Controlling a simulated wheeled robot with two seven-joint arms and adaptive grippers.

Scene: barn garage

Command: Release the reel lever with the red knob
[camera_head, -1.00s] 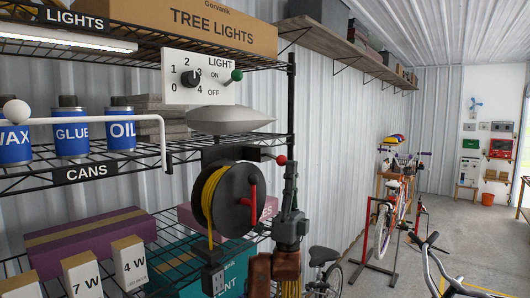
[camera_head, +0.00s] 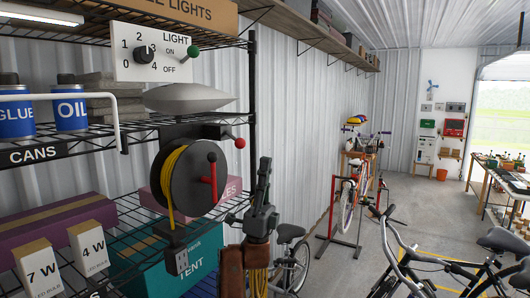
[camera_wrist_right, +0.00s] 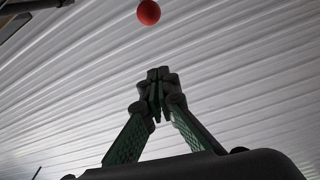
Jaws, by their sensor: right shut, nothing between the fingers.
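The reel (camera_head: 196,178) is a dark drum with yellow cord, mounted at the front of the shelf, with a red crank handle on its face. The lever's red knob (camera_head: 239,144) sticks out to the upper right of the reel. The red knob also shows at the top of the right wrist view (camera_wrist_right: 148,12). My right gripper (camera_head: 264,162) points upward, below and to the right of the knob, apart from it. In the right wrist view its fingers (camera_wrist_right: 158,75) are closed together and empty. My left gripper is not in view.
A light panel (camera_head: 152,53) with a dial and green-knobbed switch is above the reel. A grey canopy-like shape (camera_head: 190,97) sits between them. Cans, boxes and a black shelf post (camera_head: 252,80) are close by. Bicycles stand on the floor to the right.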

